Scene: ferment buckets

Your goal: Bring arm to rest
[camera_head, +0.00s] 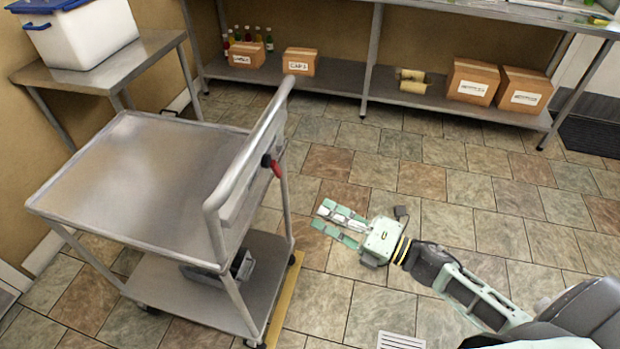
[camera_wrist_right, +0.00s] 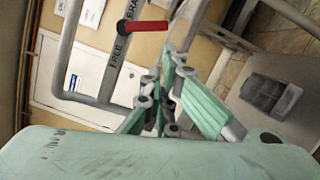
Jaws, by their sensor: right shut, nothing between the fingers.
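My right gripper (camera_head: 341,223) reaches in from the lower right in the head view, over the tiled floor and just right of the cart. Its pale green fingers are shut with nothing between them; they also show in the right wrist view (camera_wrist_right: 165,100). The metal cart (camera_head: 150,185) stands at the left, its top shelf bare. The cart's push handle has a red lever (camera_head: 272,165), which shows beyond my fingers in the wrist view (camera_wrist_right: 139,27). The gripper looks apart from the handle. My left gripper is not in view.
A dark grey bin (camera_head: 235,268) lies on the cart's lower shelf. A white tub with a blue lid (camera_head: 85,30) stands on a side table (camera_head: 110,70). The back shelf (camera_head: 340,78) holds cartons (camera_head: 472,82) and bottles (camera_head: 247,36). The tiled floor (camera_head: 440,180) ahead is clear.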

